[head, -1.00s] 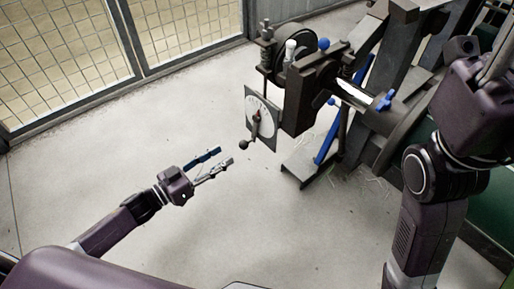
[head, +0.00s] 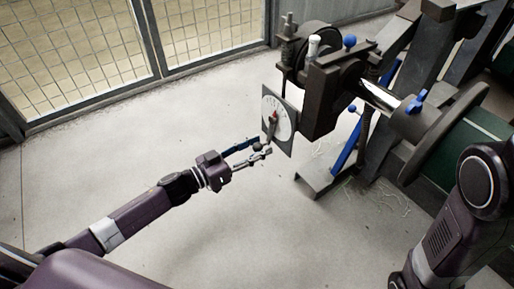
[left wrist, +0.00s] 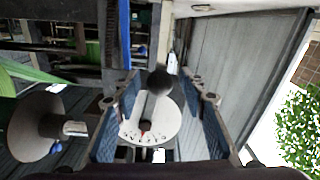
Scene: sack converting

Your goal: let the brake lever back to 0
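The brake lever (head: 270,133) is a short dark arm pivoting at the middle of a round white dial (head: 284,124) and slanting downward. Its dark ball knob (left wrist: 158,80) shows large in the left wrist view, in front of the dial (left wrist: 168,118) with a red mark. I cannot read the dial's figures. My left gripper (head: 258,150) is open, its blue-padded fingers reaching the lever's lower end. In the left wrist view, the knob is between the two spread fingers, with gaps at both sides. My right gripper is outside the views.
The dial hangs on a dark brake unit (head: 322,100) beside a large roll flange (head: 440,125) and blue-handled parts. Mesh fencing (head: 75,55) stands at the back left. The pale floor (head: 110,165) around my left arm is clear. My right arm is at the right edge.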

